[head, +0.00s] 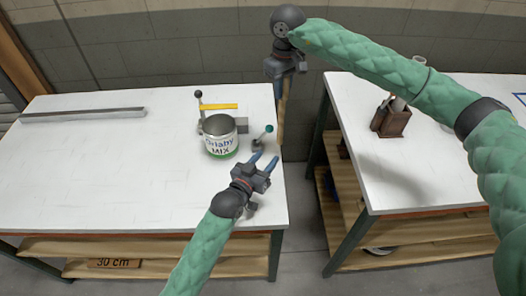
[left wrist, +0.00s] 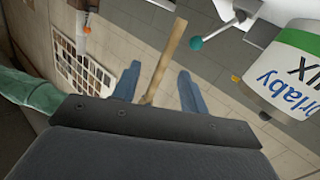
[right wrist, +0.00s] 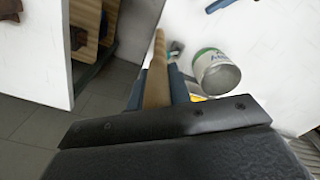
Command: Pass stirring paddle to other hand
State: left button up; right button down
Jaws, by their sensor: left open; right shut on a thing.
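The wooden stirring paddle (head: 281,112) hangs roughly upright from my right gripper (head: 284,80), over the gap by the left table's right edge. In the right wrist view the paddle (right wrist: 156,80) lies between the fingers, which are shut on it. My left gripper (head: 264,164) is lower, open and empty, near the table's right edge. In the left wrist view the paddle (left wrist: 166,60) shows beyond and between the open blue fingers (left wrist: 160,85). I cannot tell from this view how far it is from them.
A labelled mix can (head: 219,138) stands in a clamp fixture on the left table (head: 100,180), with a teal-knobbed lever (head: 268,129) beside it. A metal bar (head: 82,115) lies at the left. A brown holder (head: 391,120) stands on the right table (head: 365,160). The left table's front is clear.

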aim_at(281, 129)
pick_arm(q)
jog(key=shift+m+t, duration=0.4)
jog(key=shift+m, duration=0.3)
jog(key=x, duration=0.4)
jog(key=a+r+x, duration=0.1)
jog(key=x, duration=0.8)
jog(key=shift+w+r, duration=0.3)
jog(key=shift+w, duration=0.3)
grip_shut()
pick_arm(e)
jog(key=c, duration=1.2)
grip_release()
jog(key=shift+r, duration=0.1)
